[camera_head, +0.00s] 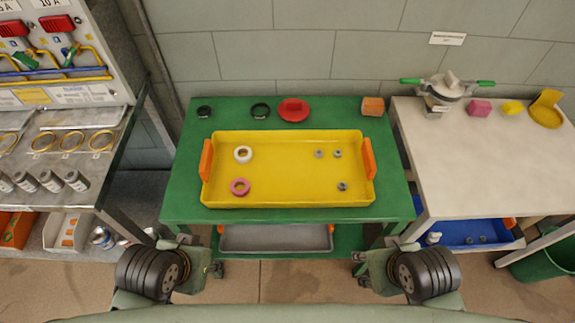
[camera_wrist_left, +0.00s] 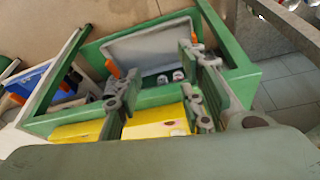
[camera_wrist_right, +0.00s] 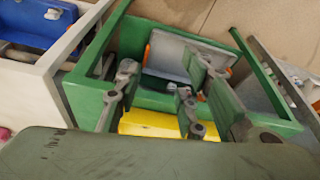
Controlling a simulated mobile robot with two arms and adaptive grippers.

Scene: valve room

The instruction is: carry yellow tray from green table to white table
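The yellow tray (camera_head: 290,170) lies flat on the green table (camera_head: 185,205). It has an orange handle at its left end (camera_head: 206,160) and another at its right end (camera_head: 369,159). In it lie a white ring (camera_head: 243,154), a pink ring (camera_head: 240,187) and several small grey nuts. The white table (camera_head: 495,160) adjoins on the right. My left gripper (camera_head: 216,269) and right gripper (camera_head: 358,264) are in front of the green table's near edge, apart from the tray. The wrist views show the left fingers (camera_wrist_left: 155,85) and right fingers (camera_wrist_right: 153,85) spread and empty.
Behind the tray are two dark rings, a red round part (camera_head: 293,110) and an orange block (camera_head: 373,106). The white table's back holds a green-handled valve (camera_head: 447,88), a pink block and yellow parts; its front is clear. A grey tray (camera_head: 275,238) sits below the green table.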

